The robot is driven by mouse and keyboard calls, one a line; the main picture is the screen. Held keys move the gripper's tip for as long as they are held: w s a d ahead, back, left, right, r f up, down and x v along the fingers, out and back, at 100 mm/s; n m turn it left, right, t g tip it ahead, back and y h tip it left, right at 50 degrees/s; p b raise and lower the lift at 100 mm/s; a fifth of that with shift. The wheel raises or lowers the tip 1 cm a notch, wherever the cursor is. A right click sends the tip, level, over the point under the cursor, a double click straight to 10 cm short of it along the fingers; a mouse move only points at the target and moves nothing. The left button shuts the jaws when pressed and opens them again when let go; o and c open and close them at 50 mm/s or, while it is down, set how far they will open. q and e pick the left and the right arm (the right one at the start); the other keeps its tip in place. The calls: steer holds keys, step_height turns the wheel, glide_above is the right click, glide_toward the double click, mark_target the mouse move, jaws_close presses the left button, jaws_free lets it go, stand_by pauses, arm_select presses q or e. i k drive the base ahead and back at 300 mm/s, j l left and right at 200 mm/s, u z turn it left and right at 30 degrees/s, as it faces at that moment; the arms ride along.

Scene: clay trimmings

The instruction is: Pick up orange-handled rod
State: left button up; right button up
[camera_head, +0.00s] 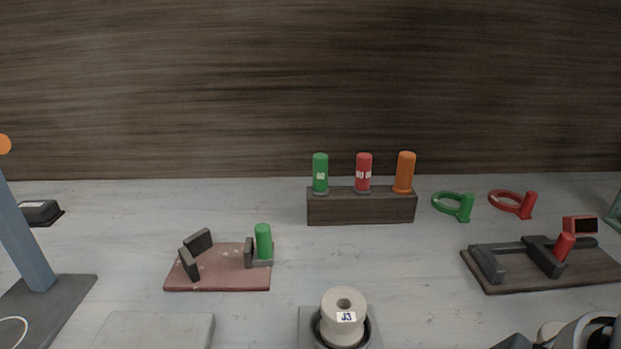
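The orange-handled rod (405,172) stands upright in the right end of a dark wooden block (361,208) at the back of the table. Only its orange handle shows; its lower part is hidden in the block. A red-handled rod (364,172) and a green-handled rod (320,172) stand to its left in the same block. No gripper is near the block. Part of what looks like my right arm and gripper (516,343) shows at the bottom right edge, cut off, so its fingers cannot be made out. My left gripper is not in view.
A green ring (466,208) and red ring (526,206) with handles lie right of the block. A reddish board (217,281), a pot marked J3 (343,318), a dark fixture (545,262) and a blue post (24,240) stand nearer. Table before the block is clear.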

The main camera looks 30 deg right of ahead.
mark_target(406, 160)
steer(key=z, duration=1.45)
